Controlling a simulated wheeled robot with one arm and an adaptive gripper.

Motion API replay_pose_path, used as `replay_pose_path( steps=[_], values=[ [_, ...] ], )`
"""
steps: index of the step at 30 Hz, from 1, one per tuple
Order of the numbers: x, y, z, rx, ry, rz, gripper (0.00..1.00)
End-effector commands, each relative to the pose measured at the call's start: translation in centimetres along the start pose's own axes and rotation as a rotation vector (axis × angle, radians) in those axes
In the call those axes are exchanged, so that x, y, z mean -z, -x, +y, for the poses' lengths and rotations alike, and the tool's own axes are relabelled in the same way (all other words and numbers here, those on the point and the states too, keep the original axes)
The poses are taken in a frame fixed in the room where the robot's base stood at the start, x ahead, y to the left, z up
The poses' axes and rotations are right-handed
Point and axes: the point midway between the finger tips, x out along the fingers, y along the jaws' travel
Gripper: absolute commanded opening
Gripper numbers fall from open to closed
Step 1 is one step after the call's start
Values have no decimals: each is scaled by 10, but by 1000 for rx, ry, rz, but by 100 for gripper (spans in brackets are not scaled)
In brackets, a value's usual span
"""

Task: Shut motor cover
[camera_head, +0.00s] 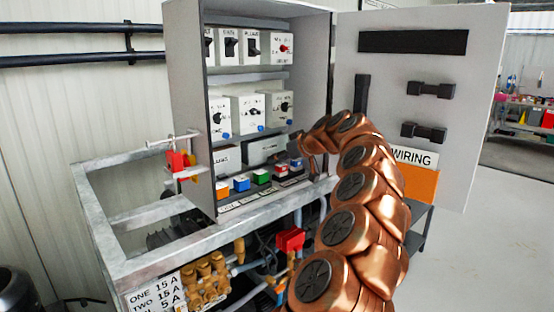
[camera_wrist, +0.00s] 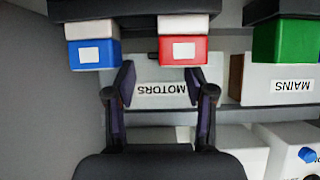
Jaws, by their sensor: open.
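The grey motor panel (camera_wrist: 155,72) with the white MOTORS label (camera_wrist: 163,89) shows upside down in the wrist view. I cannot tell whether this cover is open or shut. My gripper (camera_wrist: 158,84) is open, its two dark fingertips on either side of the label; contact is unclear. In the head view my gripper end (camera_head: 306,145) is inside the cabinet (camera_head: 187,100), at the lower right. My copper arm hides most of the motor panel there. A red block (camera_wrist: 182,51) and a blue block (camera_wrist: 93,53) sit beside the panel.
A MAINS panel (camera_wrist: 290,84) and a green block (camera_wrist: 285,40) are beside it. Switch boxes (camera_head: 247,109) fill the shelves above. The large cabinet door (camera_head: 385,70) stands open at right. A metal frame (camera_head: 100,217) is at left; the floor (camera_head: 480,240) at right looks clear.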

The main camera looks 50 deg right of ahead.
Motion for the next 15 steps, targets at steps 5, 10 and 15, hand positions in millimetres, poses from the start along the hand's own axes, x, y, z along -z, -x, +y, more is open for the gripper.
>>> replay_pose_path(
  steps=[5, 10, 15],
  values=[
    [2, 32, 1, -2, 1, 5, 54],
    [1, 61, 0, 0, 1, 2, 54],
    [2, 85, 0, -2, 1, 4, 54]
  ],
)
